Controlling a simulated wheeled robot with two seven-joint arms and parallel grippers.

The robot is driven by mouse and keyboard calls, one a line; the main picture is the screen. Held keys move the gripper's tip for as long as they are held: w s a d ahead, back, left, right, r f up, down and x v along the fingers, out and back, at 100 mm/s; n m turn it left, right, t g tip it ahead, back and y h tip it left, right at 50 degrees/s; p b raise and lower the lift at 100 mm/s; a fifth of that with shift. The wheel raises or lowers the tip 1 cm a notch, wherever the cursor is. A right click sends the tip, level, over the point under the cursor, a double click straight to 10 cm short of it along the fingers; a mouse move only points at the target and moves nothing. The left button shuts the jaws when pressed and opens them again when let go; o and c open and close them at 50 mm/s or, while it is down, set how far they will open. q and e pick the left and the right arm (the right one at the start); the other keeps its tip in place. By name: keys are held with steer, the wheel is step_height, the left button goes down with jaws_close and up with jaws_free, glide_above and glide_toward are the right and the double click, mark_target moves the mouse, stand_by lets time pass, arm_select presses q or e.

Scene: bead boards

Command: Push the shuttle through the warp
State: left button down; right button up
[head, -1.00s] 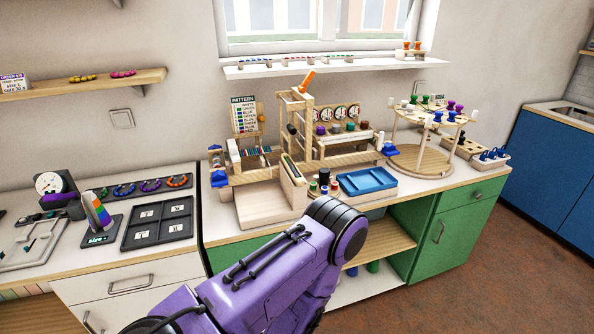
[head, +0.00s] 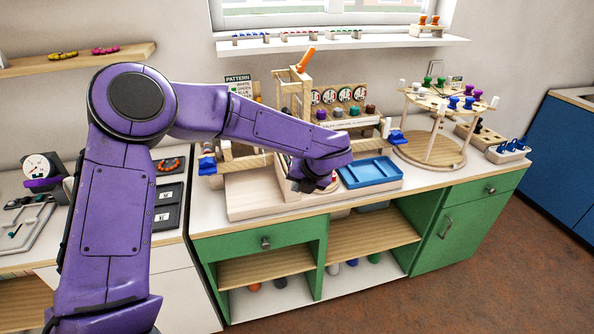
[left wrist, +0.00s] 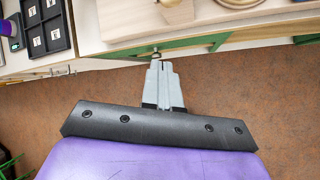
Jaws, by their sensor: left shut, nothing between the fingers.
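The wooden bead loom (head: 284,92) stands on the counter below the window, with an orange handle (head: 305,58) on top and blue end pieces, one at its left (head: 207,166). My left gripper (head: 303,186) is in front of the loom, over the pale wooden base (head: 250,202). My arm hides the middle of the loom, so I cannot make out the shuttle or the warp threads. In the left wrist view the fingers (left wrist: 157,58) are shut and empty, pointing at the counter's front edge. My right gripper is not in view.
A blue tray (head: 370,173) lies right of my gripper. A round wooden stand (head: 435,150) with coloured spools is farther right. A dark compartment tray (head: 168,205) is on the left counter. Open shelves (head: 375,238) are below the counter.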

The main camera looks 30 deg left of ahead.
arm_select(q)
step_height(320, 180, up, 8)
steer(key=d+n+h, duration=0.1)
steer(key=n+h, duration=0.2)
steer(key=n, duration=0.2)
steer(key=w+a+f+p, duration=0.4)
steer(key=w+a+f, duration=0.1)
steer(key=f, duration=0.3)
steer(key=shift+w+a+f+p, duration=0.15)
steer(key=shift+w+f+p, duration=0.15)
steer(key=shift+f+p, duration=0.1)
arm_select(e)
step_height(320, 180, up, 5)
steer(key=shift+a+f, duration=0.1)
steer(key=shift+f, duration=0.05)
